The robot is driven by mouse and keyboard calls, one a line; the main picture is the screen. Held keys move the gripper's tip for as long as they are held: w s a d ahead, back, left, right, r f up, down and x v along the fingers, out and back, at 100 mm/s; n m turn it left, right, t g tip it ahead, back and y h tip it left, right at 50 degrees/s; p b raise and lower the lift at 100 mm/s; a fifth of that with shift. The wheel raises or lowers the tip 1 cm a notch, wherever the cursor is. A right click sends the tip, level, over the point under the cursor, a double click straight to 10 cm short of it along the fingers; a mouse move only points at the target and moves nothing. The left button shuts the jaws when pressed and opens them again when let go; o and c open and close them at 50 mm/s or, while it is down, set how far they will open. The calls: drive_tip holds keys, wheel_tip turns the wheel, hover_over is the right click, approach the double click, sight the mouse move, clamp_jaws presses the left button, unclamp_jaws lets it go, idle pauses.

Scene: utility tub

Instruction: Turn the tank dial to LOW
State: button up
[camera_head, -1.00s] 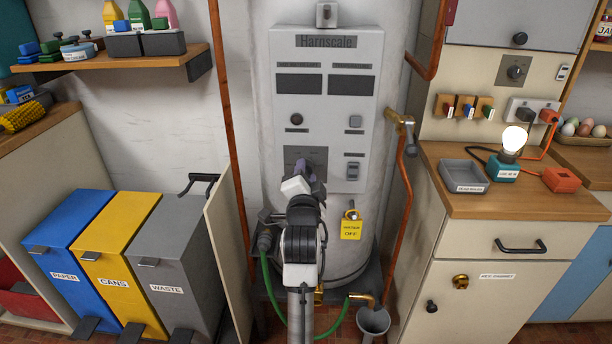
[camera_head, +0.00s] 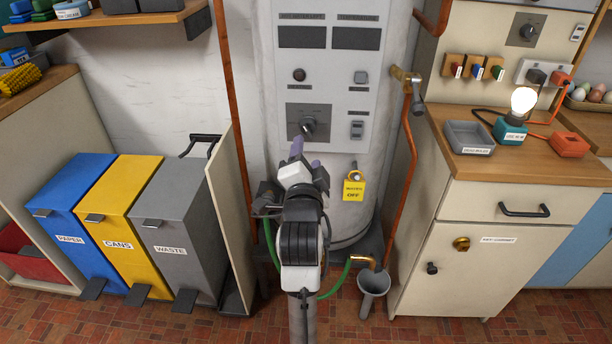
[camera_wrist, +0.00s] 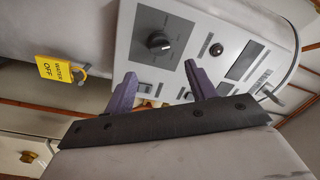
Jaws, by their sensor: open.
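The tank dial is a dark round knob (camera_head: 308,125) on a grey square plate, low on the tank's pale control panel (camera_head: 368,75). In the wrist view the dial (camera_wrist: 158,42) shows at upper middle with small marks around it, too small to read. My gripper (camera_head: 306,150) is just below the dial in the head view. In the wrist view its two purple fingers (camera_wrist: 160,82) are spread apart with nothing between them, and the dial lies beyond them, apart from both. I cannot tell which mark the dial points to.
A yellow WATER OFF tag (camera_head: 353,190) hangs below the panel. A rocker switch (camera_head: 357,129) is right of the dial. A copper pipe (camera_head: 403,160) runs at the right, and a cabinet panel (camera_head: 228,220) stands at the left. Bins (camera_head: 175,235) stand further left.

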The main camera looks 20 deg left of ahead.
drive_tip(key=shift+p+v, duration=2.2)
drive_tip(key=shift+v, duration=0.25)
